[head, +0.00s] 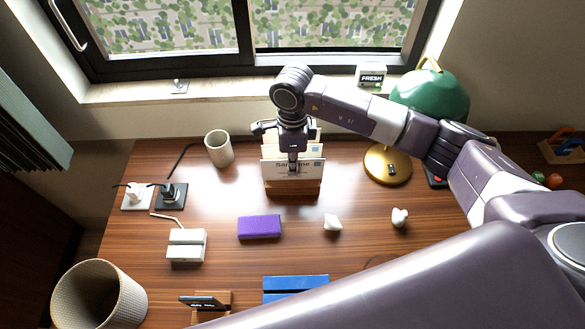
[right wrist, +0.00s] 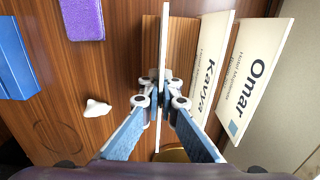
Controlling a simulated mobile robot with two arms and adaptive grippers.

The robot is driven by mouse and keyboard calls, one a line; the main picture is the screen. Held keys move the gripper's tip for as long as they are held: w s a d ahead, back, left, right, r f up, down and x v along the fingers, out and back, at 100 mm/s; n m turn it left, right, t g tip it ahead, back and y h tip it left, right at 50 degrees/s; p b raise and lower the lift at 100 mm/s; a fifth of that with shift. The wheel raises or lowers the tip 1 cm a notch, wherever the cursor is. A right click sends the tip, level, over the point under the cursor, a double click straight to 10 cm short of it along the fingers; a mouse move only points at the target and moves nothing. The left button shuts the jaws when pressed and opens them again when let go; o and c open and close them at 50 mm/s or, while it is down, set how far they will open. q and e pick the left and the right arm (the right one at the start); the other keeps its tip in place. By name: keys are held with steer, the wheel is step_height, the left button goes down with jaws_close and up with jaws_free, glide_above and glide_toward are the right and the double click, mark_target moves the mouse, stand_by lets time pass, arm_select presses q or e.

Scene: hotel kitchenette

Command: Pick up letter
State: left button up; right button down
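A wooden letter holder (head: 292,187) stands at the back middle of the desk with several white letters upright in it. My right gripper (head: 293,166) reaches down over it from above. In the right wrist view, my right gripper (right wrist: 161,104) has its fingertips closed on both sides of a white letter (right wrist: 164,45) seen edge-on. In the head view this front letter (head: 271,168) shows partly printed text, partly hidden by the gripper. Letters reading "Kavya" (right wrist: 208,75) and "Omar" (right wrist: 259,80) stand beside it in the wrist view. My left gripper is not in view.
A cup (head: 219,148) stands left of the holder and a green lamp (head: 430,95) with a gold base stands right. A purple block (head: 259,227), white crumpled pieces (head: 333,223) and a blue item (head: 296,285) lie in front. A wastebasket (head: 98,297) is front left.

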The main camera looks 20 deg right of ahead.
step_height(320, 180, up, 19)
steer(key=b, duration=0.3)
stand_by(0.6)
